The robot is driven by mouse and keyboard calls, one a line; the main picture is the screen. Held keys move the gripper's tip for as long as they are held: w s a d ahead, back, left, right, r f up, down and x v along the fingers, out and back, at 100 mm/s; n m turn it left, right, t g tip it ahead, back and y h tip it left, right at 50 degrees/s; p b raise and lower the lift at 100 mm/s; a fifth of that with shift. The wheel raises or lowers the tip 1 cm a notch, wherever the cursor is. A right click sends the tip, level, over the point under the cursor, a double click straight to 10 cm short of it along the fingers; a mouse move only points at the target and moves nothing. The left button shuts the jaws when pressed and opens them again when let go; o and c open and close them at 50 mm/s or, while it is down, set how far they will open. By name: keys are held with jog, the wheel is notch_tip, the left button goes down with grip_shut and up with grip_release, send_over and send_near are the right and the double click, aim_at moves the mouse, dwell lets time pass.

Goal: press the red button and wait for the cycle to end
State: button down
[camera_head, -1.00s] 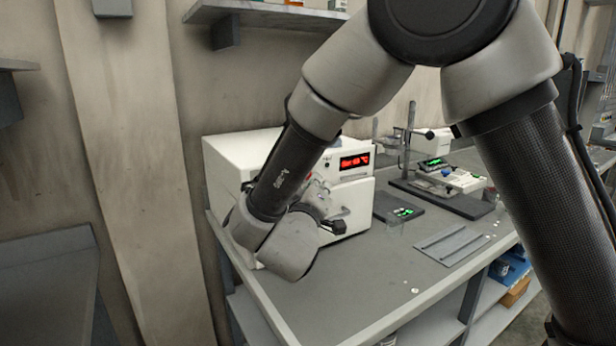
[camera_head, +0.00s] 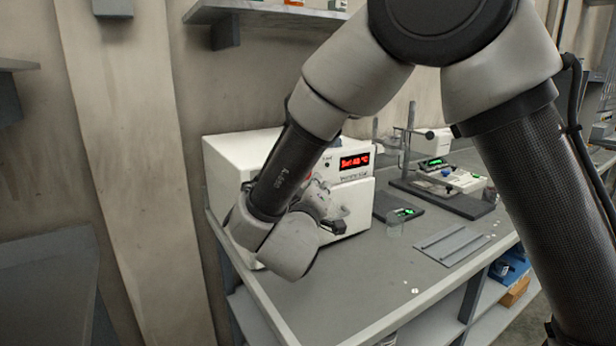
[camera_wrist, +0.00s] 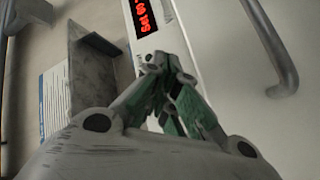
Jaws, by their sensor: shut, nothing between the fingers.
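The white machine (camera_head: 236,160) stands on the bench, its front carrying a lit red display (camera_head: 355,161) that seems to read a set temperature. In the wrist view the display (camera_wrist: 145,17) is at the top, just beyond my fingertips. My gripper (camera_wrist: 157,60) is shut and empty, pointing at the machine's front panel. In the head view my gripper (camera_head: 334,227) is in front of the machine, partly behind my own wrist. Whether the fingertips touch the panel I cannot tell.
The grey bench (camera_head: 345,290) has bare room in front of the machine. A shelf (camera_head: 262,14) hangs above.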

jog(key=shift+w, duration=0.1)
dwell(0.3)
jog(key=shift+w+a, duration=0.25)
jog(key=shift+w+a, duration=0.25)
jog(key=shift+w, duration=0.15)
dwell(0.7)
dwell(0.3)
jog(key=shift+s+d, duration=0.5)
jog(key=shift+s, duration=0.25)
jog(key=s+d, duration=0.1)
jog(key=s, duration=0.1)
jog(key=s+d, duration=0.1)
jog(key=s, duration=0.1)
jog(key=shift+d, duration=0.4)
dwell(0.3)
